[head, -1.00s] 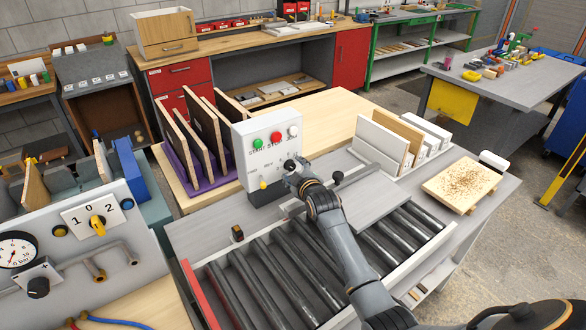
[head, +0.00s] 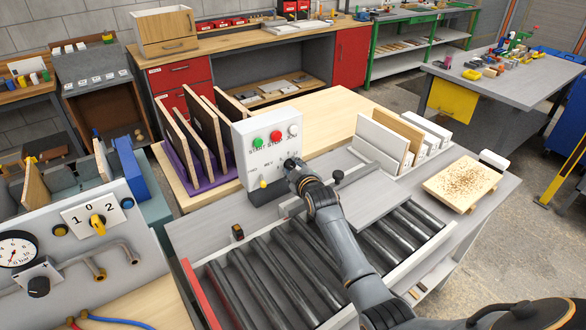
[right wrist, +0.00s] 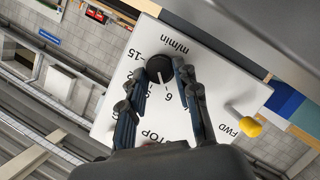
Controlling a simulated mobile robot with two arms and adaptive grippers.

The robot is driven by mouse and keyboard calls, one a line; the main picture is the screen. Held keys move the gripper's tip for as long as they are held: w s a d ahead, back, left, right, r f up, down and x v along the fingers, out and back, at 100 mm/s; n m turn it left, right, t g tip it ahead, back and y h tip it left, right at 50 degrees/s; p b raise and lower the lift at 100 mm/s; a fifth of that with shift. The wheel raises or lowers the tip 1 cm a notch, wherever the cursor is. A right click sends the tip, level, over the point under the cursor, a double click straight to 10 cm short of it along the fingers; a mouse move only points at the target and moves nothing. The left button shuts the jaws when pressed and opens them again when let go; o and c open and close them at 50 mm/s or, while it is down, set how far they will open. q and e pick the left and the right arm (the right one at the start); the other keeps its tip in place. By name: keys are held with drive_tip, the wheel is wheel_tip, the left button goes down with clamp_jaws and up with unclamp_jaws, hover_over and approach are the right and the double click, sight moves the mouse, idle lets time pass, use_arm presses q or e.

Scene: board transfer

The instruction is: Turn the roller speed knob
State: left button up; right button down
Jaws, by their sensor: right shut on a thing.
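The roller speed knob (right wrist: 159,68) is a round black knob with a white pointer line, on the white control panel (right wrist: 180,118). Numbers and "m/min" are printed around it. My right gripper (right wrist: 155,80) is shut on the knob, with a finger on each side of it. In the head view my right gripper (head: 293,170) reaches the front of the control box (head: 250,140) and hides most of the knob. My left gripper is not in view.
A yellow-tipped lever (right wrist: 250,127) sticks out of the panel near the knob. Green and red buttons (head: 276,136) are above it. The roller conveyor (head: 270,275) lies below my right arm. Upright boards (head: 195,140) stand behind the box.

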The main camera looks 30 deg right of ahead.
drive_tip(key=shift+r+m, duration=0.1)
drive_tip(key=shift+m, duration=0.2)
drive_tip(key=shift+d+m+y+p, duration=0.15)
drive_tip(key=shift+m+y+p, duration=0.25)
drive_tip(key=shift+p, duration=0.05)
drive_tip(key=shift+d+m+g, duration=0.1)
drive_tip(key=shift+m+g, duration=0.2)
drive_tip(key=shift+m, duration=0.3)
drive_tip(key=shift+d+m+y+b, duration=0.1)
drive_tip(key=shift+m+y+b, duration=0.35)
drive_tip(key=shift+m+y, duration=0.55)
drive_tip(key=shift+m+y+b, duration=0.3)
drive_tip(key=shift+m+b, duration=0.2)
drive_tip(key=shift+b, duration=0.2)
drive_tip(key=m+y+b, duration=0.1)
drive_tip(key=b, duration=0.1)
drive_tip(key=m+y+b, duration=0.1)
drive_tip(key=m+b, duration=0.1)
drive_tip(key=m+y+b, duration=0.1)
drive_tip(key=b, duration=0.1)
drive_tip(key=shift+w+d+f+g+b, duration=0.1)
drive_tip(key=shift+d+f+g+b, duration=0.15)
drive_tip(key=shift+d+g+b, duration=0.15)
drive_tip(key=shift+r+m+y+b, duration=0.1)
drive_tip(key=shift+m+y+b, duration=0.7)
drive_tip(key=shift+m+b, duration=0.6)
